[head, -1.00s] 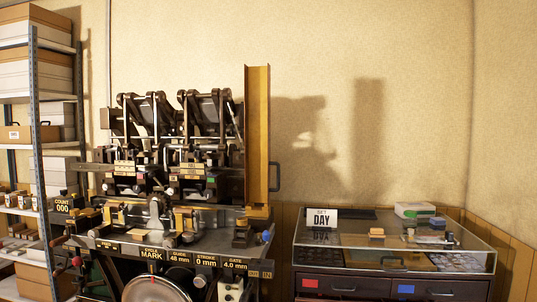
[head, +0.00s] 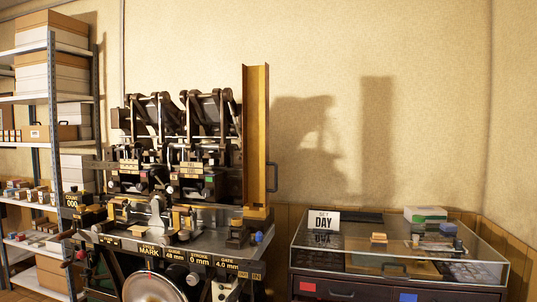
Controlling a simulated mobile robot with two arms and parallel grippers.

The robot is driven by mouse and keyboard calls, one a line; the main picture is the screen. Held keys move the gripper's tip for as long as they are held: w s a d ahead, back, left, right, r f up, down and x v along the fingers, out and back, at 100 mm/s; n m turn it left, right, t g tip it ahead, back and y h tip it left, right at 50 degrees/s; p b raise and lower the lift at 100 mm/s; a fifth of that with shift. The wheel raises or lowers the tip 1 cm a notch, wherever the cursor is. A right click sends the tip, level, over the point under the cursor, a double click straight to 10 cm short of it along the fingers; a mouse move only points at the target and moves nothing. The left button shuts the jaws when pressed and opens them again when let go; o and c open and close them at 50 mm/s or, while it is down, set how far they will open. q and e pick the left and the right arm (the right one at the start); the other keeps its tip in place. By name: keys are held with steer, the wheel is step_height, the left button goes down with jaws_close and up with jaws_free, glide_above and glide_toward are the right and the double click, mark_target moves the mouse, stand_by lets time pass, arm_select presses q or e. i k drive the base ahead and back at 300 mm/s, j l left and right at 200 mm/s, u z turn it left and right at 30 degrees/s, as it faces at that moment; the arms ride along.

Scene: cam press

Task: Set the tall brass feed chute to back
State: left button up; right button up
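The tall brass feed chute (head: 256,135) stands upright at the right end of the dark press (head: 170,195) in the head view. It is a tall open channel, with a dark handle (head: 273,177) on its right side. Its foot rests on a brass block at the right end of the press bed. A small label sits low on the press front below the chute, too small to read surely. Neither of my grippers shows in the head view.
Shelving (head: 52,110) with boxes stands at the left. A large handwheel (head: 153,288) sits low at the press front. The wall behind is bare.

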mark_target(255, 79)
steer(key=i+l+u, duration=0.15)
steer(key=i, duration=0.3)
steer(key=i+l+u, duration=0.1)
steer(key=i, duration=0.3)
